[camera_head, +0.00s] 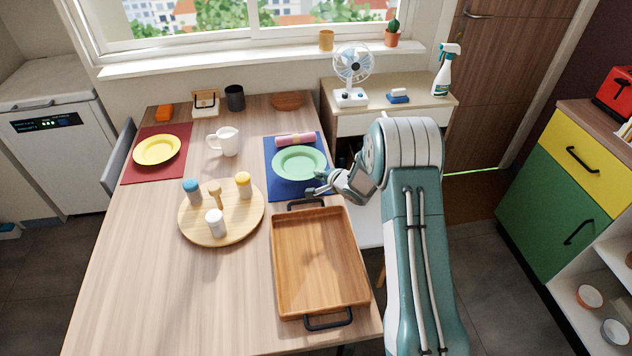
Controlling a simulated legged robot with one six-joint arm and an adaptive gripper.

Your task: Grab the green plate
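The green plate (299,161) lies on a blue placemat (284,188) at the right side of the wooden table. My gripper (312,185) is just at the plate's near right side, with its fingers close to the rim. I cannot tell whether the fingers touch the plate. The fingers are small in this view, and whether they are apart or closed is unclear. My arm comes in from the lower right and hides part of the area right of the table.
A wooden tray (318,262) with black handles sits just in front of the placemat. A round board (235,232) with shakers stands to its left. A rolled pink napkin (294,140) lies behind the plate. A white mug (227,141) stands left. The table's front left is clear.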

